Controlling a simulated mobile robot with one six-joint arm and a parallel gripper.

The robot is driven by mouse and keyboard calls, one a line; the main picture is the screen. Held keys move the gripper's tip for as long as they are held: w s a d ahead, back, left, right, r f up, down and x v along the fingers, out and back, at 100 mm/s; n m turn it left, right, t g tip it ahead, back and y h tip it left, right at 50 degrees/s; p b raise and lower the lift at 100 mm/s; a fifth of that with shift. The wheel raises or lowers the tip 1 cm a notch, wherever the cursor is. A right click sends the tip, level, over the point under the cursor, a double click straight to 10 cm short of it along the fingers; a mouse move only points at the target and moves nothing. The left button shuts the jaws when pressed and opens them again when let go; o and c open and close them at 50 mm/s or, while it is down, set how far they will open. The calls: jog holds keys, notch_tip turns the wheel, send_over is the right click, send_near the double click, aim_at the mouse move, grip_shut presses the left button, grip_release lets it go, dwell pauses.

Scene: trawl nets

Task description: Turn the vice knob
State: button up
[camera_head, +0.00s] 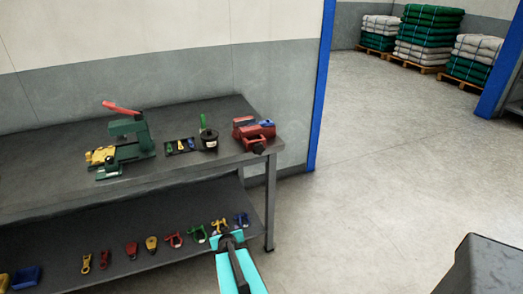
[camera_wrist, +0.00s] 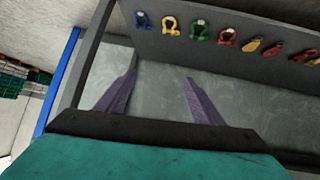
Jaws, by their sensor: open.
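The red vice (camera_head: 254,132) sits at the right end of the dark workbench top (camera_head: 60,185), near the corner. Its dark knob (camera_head: 259,148) is on the side facing the camera. My gripper (camera_head: 229,236) is below and in front of the bench top, close to the front of the lower shelf, well apart from the vice. In the wrist view my gripper (camera_wrist: 160,85) shows two spread purple fingers with nothing between them. The vice and its knob are not in the wrist view.
A green press with a red lever (camera_head: 128,140), a small tray of tools (camera_head: 181,146) and a black pot (camera_head: 208,138) stand left of the vice. Coloured shackles (camera_head: 196,234) line the lower shelf (camera_head: 120,280). The floor right of the bench (camera_head: 370,170) is clear. A dark box (camera_head: 490,265) is at lower right.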

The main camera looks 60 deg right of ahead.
jog(key=s+d+r+t+h+p, duration=0.1)
jog(key=s+d+r, duration=0.3)
jog(key=r, duration=0.5)
jog(key=s+d+r+t+h+p, duration=0.1)
jog(key=s+d+r+t+p, duration=0.1)
jog(key=s+d+r+t, duration=0.2)
jog(key=s+d+r+t+h+p, duration=0.1)
jog(key=s+d+r+t+p, duration=0.1)
jog(key=s+d+r, duration=0.3)
jog(key=d+r, duration=0.4)
jog(key=r, duration=0.6)
jog(key=shift+r+n+t, duration=0.25)
jog(key=shift+n+t, duration=0.05)
jog(key=shift+w+d+f+b, duration=0.2)
jog(key=shift+d+b, duration=0.1)
jog(key=shift+b, duration=0.25)
jog(key=shift+w+d+b, duration=0.2)
jog(key=shift+w+b, duration=0.1)
jog(key=shift+b, duration=0.55)
